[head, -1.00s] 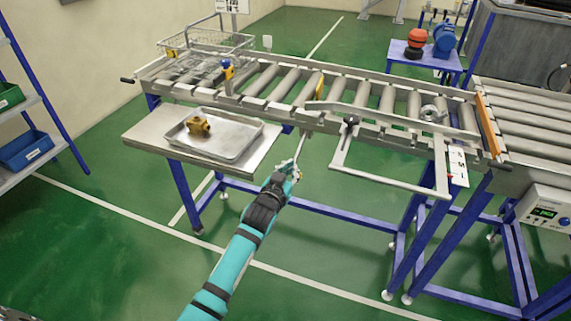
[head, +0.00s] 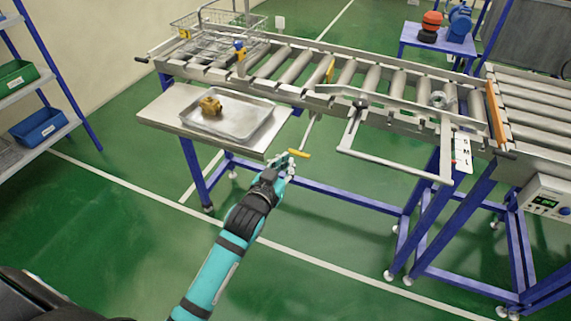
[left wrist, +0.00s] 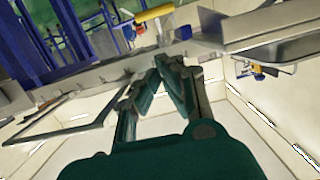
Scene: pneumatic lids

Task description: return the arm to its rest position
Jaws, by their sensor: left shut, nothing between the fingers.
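My left gripper (head: 287,161) is at the end of my teal arm, in front of the conveyor. Its fingers are shut and empty; in the left wrist view the closed fingers (left wrist: 166,72) show in the middle. A lever with a yellow handle (head: 299,153) hangs from the conveyor's front side, just beyond the fingertips in the head view. The yellow handle also shows in the left wrist view (left wrist: 154,13), above the fingertips and apart from them. My right gripper is not in view.
A steel side table (head: 160,118) carries a tray (head: 252,128) with a brass-coloured fitting (head: 211,106). The roller conveyor (head: 345,75) runs behind, with a metal frame (head: 395,165) jutting forward on the right. Shelves (head: 50,90) stand at the left. Green floor is open in front.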

